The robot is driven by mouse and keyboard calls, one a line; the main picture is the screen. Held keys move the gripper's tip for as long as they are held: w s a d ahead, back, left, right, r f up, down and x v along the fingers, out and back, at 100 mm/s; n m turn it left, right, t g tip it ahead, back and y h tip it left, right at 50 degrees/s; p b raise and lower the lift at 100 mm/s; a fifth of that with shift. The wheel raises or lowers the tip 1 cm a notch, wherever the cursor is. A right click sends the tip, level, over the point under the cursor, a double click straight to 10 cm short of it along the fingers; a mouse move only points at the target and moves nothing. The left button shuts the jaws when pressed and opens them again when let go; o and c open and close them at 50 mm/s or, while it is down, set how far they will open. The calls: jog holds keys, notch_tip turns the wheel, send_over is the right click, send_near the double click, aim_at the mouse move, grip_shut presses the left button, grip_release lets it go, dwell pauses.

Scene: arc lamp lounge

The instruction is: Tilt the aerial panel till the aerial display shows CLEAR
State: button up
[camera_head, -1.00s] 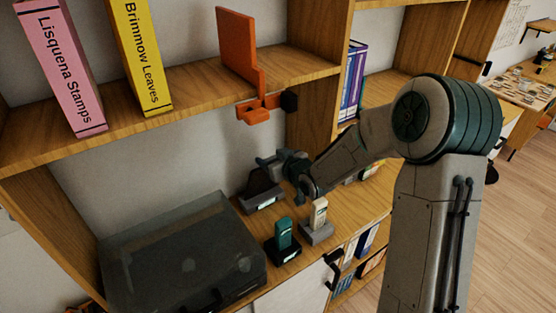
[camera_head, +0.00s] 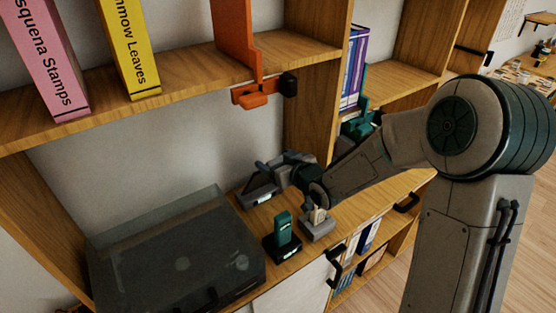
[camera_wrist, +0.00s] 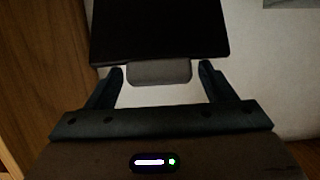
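The aerial panel looks to be the dark flat plate (camera_head: 257,187) on a small grey base on the wooden counter, left of the phone stands. A small light patch on the base front looks like the aerial display (camera_head: 263,199); its text is too small to read. My gripper (camera_head: 264,163) is at the top of this device and hides part of it. In the wrist view the dark plate (camera_wrist: 160,32) lies beyond my fingers, with a grey block (camera_wrist: 160,72) at its lower edge. My gripper (camera_wrist: 160,72) is open, one finger on each side of the block; contact is unclear.
A dark translucent-lidded box (camera_head: 175,250) fills the counter at left. An orange bracket (camera_head: 255,92) hangs from the shelf above. A cabinet handle (camera_head: 334,265) sticks out below.

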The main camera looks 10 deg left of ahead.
jog(key=v, duration=1.3)
jog(key=shift+s+d+b, duration=0.2)
jog(key=shift+d+b, duration=0.05)
jog(key=shift+b, duration=0.05)
jog(key=s+d+m+g+h, duration=0.15)
jog(key=d+m+h, duration=0.35)
jog(key=d+h, duration=0.7)
jog(key=s+d+m+g+y, duration=0.1)
jog(key=s+d+g, duration=0.1)
jog(key=s, duration=0.6)
jog(key=s+d+m+g+y, duration=0.1)
jog(key=s+g, duration=0.3)
jog(key=s, duration=0.4)
jog(key=shift+s+d+r+m, duration=0.4)
jog(key=shift+d+m, duration=0.1)
jog(key=shift+m, duration=0.3)
dwell(0.4)
